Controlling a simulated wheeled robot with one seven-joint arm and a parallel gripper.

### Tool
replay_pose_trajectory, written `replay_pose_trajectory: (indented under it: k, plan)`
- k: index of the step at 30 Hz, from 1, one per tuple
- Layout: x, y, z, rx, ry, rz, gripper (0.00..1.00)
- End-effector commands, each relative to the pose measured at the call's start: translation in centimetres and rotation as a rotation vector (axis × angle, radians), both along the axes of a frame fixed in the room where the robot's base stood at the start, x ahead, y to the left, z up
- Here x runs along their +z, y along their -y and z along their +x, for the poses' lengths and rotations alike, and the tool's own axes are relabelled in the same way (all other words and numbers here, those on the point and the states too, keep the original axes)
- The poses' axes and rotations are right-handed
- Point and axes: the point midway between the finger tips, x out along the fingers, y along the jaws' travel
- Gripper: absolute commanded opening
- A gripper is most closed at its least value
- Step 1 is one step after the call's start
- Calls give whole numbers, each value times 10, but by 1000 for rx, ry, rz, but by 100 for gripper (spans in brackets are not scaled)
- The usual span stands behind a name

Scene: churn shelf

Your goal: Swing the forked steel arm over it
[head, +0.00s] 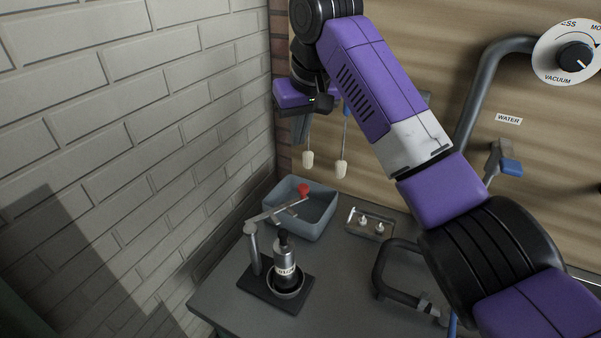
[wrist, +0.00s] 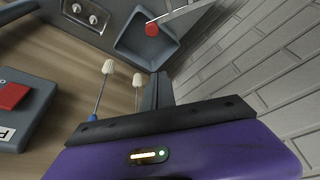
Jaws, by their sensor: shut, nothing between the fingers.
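The forked steel arm (head: 277,212) sits on top of a steel post (head: 254,248) and ends in a red knob (head: 303,189). It points toward the back right, past the bottle rather than over its cap. The dark bottle (head: 285,262) with a pale label stands upright in a round cup on a black base. In the wrist view the red knob (wrist: 152,29) and part of the steel arm (wrist: 185,12) show at the top. My gripper (head: 300,128) is shut and empty, high above and behind the knob; its fingers (wrist: 155,90) also show in the wrist view.
A grey bin (head: 322,222) stands behind the steel arm. A small rack (head: 369,223) with two pale pieces is right of it. Two white-tipped brushes (head: 341,168) hang on the back wall. A brick wall (head: 150,150) closes the left side. A bent grey handle (head: 383,270) stands at right.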

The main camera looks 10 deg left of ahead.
Motion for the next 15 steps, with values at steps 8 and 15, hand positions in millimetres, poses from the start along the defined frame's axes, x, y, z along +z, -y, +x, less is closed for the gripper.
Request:
replay_pose_trajectory:
  k: [8, 15]
  plan:
    - [3, 2, -2, -3, -10, -11, 0]
    - [-2, 1, 0, -1, -10, -10, 0]
